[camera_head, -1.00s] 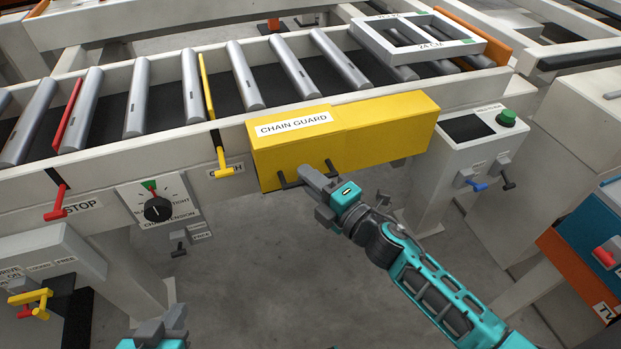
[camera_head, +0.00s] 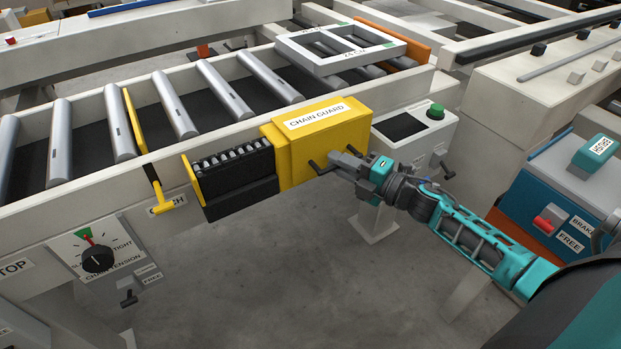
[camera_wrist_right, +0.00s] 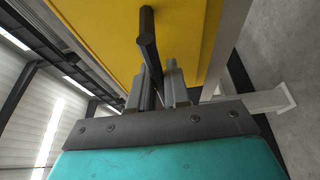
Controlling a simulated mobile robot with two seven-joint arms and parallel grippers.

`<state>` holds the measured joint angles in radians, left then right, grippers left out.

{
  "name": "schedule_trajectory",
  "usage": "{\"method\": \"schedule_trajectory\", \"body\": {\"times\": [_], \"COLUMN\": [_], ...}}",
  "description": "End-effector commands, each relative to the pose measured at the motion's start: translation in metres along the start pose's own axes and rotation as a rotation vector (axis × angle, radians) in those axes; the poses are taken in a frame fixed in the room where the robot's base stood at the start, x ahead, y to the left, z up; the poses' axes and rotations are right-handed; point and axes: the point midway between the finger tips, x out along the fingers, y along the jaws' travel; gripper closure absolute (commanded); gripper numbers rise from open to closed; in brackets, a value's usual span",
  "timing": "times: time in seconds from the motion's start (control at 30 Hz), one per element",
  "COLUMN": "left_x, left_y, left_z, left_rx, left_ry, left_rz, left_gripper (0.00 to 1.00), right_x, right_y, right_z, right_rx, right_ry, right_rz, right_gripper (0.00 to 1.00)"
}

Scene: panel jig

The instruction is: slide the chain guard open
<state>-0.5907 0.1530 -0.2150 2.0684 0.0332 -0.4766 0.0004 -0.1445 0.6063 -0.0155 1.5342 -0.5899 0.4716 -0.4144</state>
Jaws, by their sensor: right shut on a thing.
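The yellow chain guard (camera_head: 300,152) is on the front side of the roller conveyor, slid to the right. To its left the dark chain housing (camera_head: 237,175) with a row of chain links lies uncovered. My right gripper (camera_head: 340,166) is at the dark handle on the guard's front. In the right wrist view, the handle bar (camera_wrist_right: 150,50) runs between the two fingers, which are shut on it, with the yellow guard (camera_wrist_right: 100,30) behind. My left gripper is not in the head view.
A white frame (camera_head: 290,50) lies on the rollers at the back. A yellow catch lever (camera_head: 168,207) hangs left of the chain housing. A chain tension dial (camera_head: 97,258) is at lower left. A panel with a green button (camera_head: 436,111) is right of the guard. Open floor lies below.

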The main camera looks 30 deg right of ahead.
Motion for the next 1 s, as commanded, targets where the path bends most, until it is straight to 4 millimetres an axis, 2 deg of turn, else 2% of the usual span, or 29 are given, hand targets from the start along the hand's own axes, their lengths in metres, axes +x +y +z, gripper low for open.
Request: {"method": "schedule_trajectory", "body": {"times": [0.03, 0.1, 0.23, 0.67, 0.7, 0.9, 1.0], "left_x": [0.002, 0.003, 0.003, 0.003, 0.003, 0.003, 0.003], "left_y": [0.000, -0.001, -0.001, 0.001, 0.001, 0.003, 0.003], "left_z": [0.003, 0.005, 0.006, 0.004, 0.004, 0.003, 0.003], "left_rx": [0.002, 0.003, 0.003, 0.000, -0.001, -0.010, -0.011], "left_ry": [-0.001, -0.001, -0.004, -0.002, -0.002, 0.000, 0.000], "left_rz": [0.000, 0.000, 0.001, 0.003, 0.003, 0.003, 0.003], "left_gripper": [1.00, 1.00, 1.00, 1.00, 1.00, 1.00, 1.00], "right_x": [-0.004, -0.008, -0.012, -0.014, -0.014, -0.014, -0.013], "right_y": [-0.001, -0.001, -0.001, 0.000, 0.001, 0.000, 0.000], "right_z": [0.011, 0.019, 0.029, 0.036, 0.036, 0.034, 0.033], "right_rx": [-0.003, -0.002, -0.001, -0.001, -0.002, -0.001, 0.000], "right_ry": [-0.005, -0.006, -0.005, -0.011, -0.012, -0.007, -0.005], "right_rz": [-0.001, -0.002, -0.002, -0.002, -0.002, -0.001, -0.001], "right_gripper": [1.00, 1.00, 1.00, 1.00, 0.80, 0.62, 0.62]}}
